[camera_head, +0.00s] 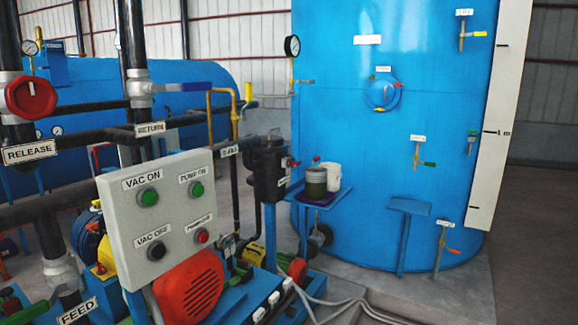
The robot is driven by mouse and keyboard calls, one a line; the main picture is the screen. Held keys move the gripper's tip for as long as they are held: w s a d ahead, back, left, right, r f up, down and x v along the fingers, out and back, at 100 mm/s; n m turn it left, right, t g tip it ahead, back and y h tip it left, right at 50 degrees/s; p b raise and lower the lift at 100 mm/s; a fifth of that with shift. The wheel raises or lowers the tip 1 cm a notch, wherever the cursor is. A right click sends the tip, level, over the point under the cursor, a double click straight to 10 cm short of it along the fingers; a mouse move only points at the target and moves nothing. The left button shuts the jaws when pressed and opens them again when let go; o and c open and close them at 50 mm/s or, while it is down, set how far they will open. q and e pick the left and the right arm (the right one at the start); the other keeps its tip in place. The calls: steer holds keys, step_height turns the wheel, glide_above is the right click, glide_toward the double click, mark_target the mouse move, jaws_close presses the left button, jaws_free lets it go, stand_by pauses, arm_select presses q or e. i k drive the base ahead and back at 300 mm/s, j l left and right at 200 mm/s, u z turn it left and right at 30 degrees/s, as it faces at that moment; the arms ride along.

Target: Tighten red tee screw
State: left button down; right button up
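Neither of my grippers is in view. I cannot tell for sure which part is the red tee screw. A small red part (293,163) sticks out on the right side of the black canister (268,170), in the middle of the view.
A grey control box (165,210) with several buttons stands in front at the left. Behind are a tall blue tank (400,130) and a red handwheel (31,96) on pipes. White hoses (345,305) lie on the floor. Floor (430,297) at the front right is clear.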

mark_target(294, 164)
steer(key=i+l+u, duration=0.15)
steer(key=u, duration=0.25)
steer(key=i+l+u, duration=0.25)
steer(key=u, duration=0.15)
